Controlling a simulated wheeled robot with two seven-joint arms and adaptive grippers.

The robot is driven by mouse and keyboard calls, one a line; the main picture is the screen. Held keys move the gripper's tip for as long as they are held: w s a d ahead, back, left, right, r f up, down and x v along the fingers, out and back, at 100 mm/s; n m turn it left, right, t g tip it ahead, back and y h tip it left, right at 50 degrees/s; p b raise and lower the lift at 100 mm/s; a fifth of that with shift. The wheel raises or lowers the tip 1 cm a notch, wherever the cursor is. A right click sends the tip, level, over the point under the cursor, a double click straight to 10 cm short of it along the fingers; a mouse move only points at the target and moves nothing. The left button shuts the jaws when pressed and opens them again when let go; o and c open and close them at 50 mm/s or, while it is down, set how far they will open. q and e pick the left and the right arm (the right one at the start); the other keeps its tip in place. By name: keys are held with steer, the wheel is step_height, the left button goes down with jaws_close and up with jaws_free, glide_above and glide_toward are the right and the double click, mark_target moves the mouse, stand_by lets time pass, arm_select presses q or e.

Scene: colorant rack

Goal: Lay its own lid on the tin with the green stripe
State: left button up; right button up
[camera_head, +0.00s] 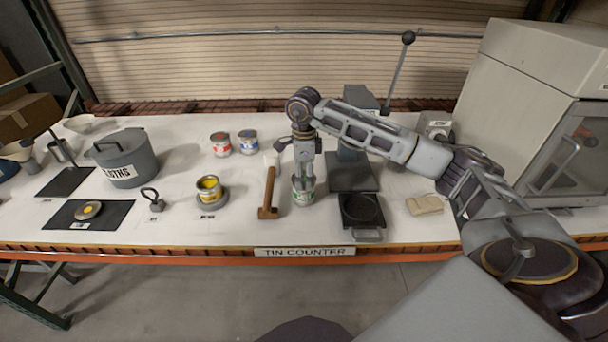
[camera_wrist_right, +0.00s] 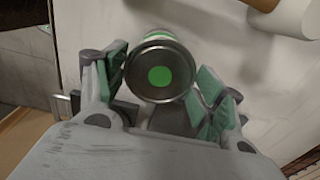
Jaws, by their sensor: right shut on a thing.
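The tin with the green stripe (camera_head: 303,196) stands on the counter near its front edge, right of the wooden-handled mallet. Its side also shows in the right wrist view (camera_wrist_right: 158,34). A round metal lid with a green dot (camera_wrist_right: 159,76) is over the tin's top, between the finger pads. My right gripper (camera_head: 304,178) points straight down at the tin and is shut on the lid. The fingers hide the lid in the head view, and I cannot tell whether it lies flat on the rim. My left gripper is not in view.
The mallet (camera_head: 269,190) lies close left of the tin. A black device (camera_head: 361,210) with a front handle stands close right. An open yellow tin (camera_head: 208,188), a yellow-marked lid (camera_head: 88,210) on a dark mat and a grey pot (camera_head: 126,160) are further left. Red (camera_head: 220,144) and blue (camera_head: 248,142) tins stand behind.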

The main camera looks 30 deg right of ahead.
steer(key=o, duration=0.8)
steer(key=shift+c, duration=0.2)
step_height(320, 180, up, 12)
stand_by(0.4)
stand_by(0.7)
